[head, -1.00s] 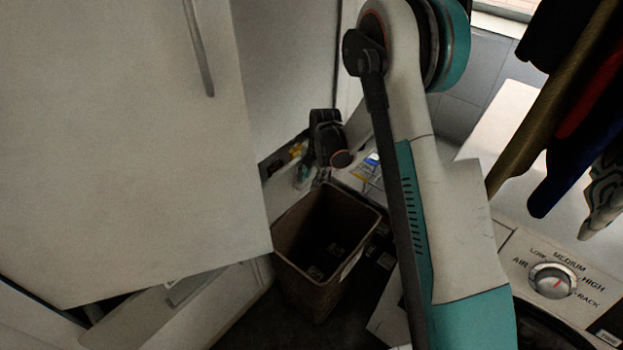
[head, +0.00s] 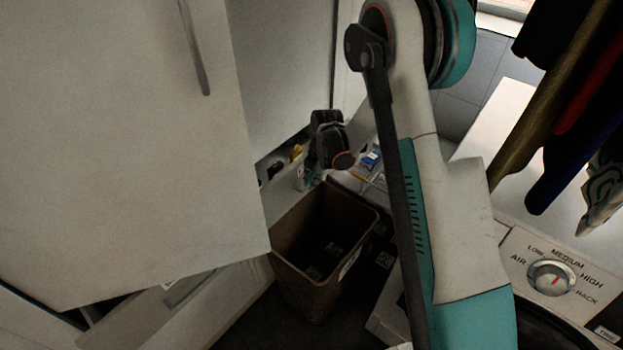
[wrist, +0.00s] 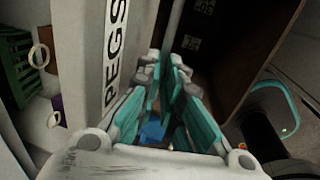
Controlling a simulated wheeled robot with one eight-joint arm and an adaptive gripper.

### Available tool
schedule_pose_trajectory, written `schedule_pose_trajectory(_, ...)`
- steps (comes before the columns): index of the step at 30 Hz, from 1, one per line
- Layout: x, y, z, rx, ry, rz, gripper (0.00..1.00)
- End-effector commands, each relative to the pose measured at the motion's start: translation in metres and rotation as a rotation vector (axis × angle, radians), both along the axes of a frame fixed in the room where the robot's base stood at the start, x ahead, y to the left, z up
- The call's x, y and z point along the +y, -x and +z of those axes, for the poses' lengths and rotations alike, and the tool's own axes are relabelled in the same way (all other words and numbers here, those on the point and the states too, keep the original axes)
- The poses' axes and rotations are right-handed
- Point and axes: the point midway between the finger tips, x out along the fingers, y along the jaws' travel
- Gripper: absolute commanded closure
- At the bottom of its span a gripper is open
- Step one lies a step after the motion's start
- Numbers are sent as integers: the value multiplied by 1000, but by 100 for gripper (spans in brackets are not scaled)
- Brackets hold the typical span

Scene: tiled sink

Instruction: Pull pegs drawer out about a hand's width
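The pegs drawer stands part-way open. In the wrist view its white front (wrist: 82,65) carries the label "PEGS" and runs along the left of my gripper (wrist: 167,78). The teal fingers come together at the tips around a thin grey bar, the drawer handle (wrist: 174,25). The exact contact is partly hidden by the fingers. In the head view the drawer front (head: 284,195) shows behind the brown bin, with my dark wrist above it and my gripper (head: 311,178) small at its outer side.
A brown bin (head: 297,268) stands close below the drawer. A large white door (head: 120,150) fills the left. A machine with a dial (head: 551,279) and hanging clothes (head: 570,110) are at the right. A green slatted thing (wrist: 18,68) and rings lie inside the drawer.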

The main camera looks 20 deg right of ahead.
Motion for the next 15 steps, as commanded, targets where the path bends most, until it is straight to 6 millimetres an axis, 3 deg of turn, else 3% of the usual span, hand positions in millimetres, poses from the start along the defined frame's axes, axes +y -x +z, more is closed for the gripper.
schedule_pose_trajectory(1,0,0,0,0,0,1,82)
schedule_pose_trajectory(3,0,0,0,0,0,0,72)
schedule_pose_trajectory(15,0,0,5,0,0,0,72)
